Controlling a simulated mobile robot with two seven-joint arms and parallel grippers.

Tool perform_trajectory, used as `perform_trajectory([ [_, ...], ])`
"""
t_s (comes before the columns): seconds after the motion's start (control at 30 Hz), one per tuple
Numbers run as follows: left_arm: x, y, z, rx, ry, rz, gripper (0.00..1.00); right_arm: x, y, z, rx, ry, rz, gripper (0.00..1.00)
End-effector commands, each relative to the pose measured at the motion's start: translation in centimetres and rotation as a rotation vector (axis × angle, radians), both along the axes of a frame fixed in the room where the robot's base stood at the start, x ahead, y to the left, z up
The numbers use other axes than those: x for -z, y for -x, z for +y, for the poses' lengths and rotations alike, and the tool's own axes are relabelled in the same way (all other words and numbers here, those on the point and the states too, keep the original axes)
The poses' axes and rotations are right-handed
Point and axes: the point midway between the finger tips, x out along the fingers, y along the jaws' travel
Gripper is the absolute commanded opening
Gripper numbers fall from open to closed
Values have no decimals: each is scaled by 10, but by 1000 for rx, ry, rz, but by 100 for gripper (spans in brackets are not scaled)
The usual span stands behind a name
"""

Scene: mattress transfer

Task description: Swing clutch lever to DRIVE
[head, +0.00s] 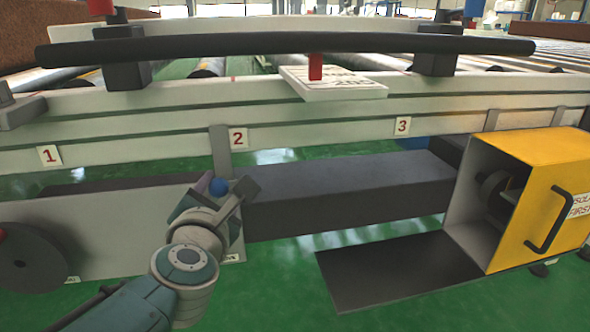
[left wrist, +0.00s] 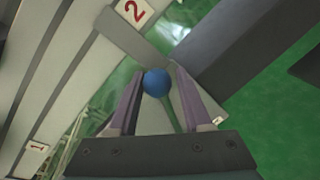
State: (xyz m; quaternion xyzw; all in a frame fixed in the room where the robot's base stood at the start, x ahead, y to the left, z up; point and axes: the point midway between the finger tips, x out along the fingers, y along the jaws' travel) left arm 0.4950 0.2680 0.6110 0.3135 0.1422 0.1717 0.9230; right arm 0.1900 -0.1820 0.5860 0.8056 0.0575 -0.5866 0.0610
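In the left wrist view the blue knob (left wrist: 157,83) sits on a green stem, between the fingertips. My left gripper (head: 222,192) is open, its two fingers on either side of the knob with a small gap showing at each side. Most of the stem is hidden behind the gripper in the head view. A small label (left wrist: 218,120) shows beside the right finger, too small to read. My right gripper is not in view.
A conveyor rail with plates 1 (head: 49,155), 2 (head: 238,138) and 3 (head: 402,126) runs across, under a black bar (head: 280,44). A dark beam (head: 340,190) lies behind the gripper. A yellow open box (head: 555,195) stands right, a dark disc (head: 28,262) left. Green floor shows in front.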

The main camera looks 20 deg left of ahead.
Motion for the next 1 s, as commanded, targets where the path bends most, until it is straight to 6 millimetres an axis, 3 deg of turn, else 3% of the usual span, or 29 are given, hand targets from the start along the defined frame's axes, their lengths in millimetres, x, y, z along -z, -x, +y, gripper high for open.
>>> perform_trajectory([
  [0.03,1,1,0,0,2,2,53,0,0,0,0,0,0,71],
  [0.2,0,0,0,0,2,-1,71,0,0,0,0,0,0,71],
  [0.53,-3,5,-2,-2,1,-2,71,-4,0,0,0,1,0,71],
  [1.0,-15,80,-36,-1,1,0,71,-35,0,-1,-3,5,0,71],
])
